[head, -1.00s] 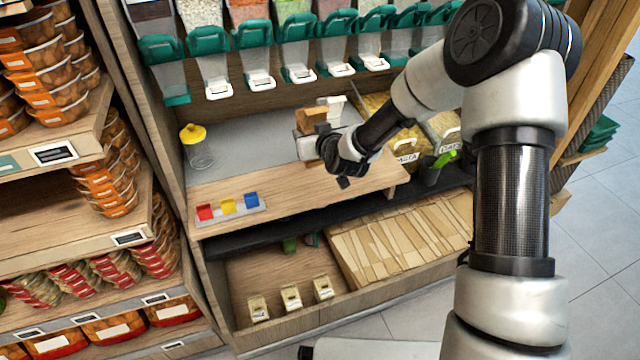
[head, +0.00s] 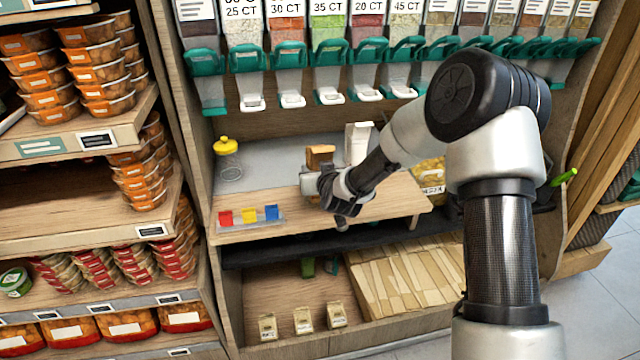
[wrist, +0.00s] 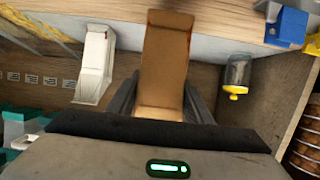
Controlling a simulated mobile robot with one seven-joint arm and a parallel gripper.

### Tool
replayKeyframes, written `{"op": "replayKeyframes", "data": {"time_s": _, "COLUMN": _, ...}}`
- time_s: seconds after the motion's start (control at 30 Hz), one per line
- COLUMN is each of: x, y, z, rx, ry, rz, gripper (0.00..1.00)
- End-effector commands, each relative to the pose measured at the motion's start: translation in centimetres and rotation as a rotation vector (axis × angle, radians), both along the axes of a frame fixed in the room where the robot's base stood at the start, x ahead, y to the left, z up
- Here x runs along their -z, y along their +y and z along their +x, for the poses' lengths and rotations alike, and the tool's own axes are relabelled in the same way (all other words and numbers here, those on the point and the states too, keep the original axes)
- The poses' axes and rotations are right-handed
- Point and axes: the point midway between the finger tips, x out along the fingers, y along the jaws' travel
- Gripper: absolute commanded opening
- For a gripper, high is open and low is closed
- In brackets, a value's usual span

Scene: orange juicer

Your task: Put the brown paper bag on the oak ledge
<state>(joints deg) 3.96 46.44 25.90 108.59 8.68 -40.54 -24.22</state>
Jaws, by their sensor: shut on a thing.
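The brown paper bag (head: 319,156) is in my gripper (head: 316,176), above the counter at the middle of the head view. In the wrist view the bag (wrist: 166,55) stands out between the two dark fingers of my gripper (wrist: 160,100), which are shut on it from both sides. The oak ledge (head: 385,207) is the pale wooden front strip of the counter, below the bins. I cannot tell from the head view whether the bag touches the surface beneath. My gripper and forearm hide part of the ledge.
A yellow-lidded jar (head: 228,165) stands on the grey surface (head: 270,163) to the left. Red, yellow and blue small holders (head: 248,216) sit on the ledge's left part. Dispensers (head: 330,75) hang above.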

Motion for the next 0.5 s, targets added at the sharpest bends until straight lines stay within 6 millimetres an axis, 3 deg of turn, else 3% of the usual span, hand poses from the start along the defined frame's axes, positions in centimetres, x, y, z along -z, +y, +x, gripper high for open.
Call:
{"op": "replayKeyframes", "data": {"time_s": 0.2, "x": 3.2, "y": 0.0, "z": 0.0, "rx": 0.0, "ry": 0.003, "rz": 0.002, "gripper": 0.19}}
{"op": "replayKeyframes", "data": {"time_s": 0.5, "x": 3.4, "y": 0.1, "z": 0.0, "rx": -0.001, "ry": -0.001, "rz": 0.001, "gripper": 0.19}}
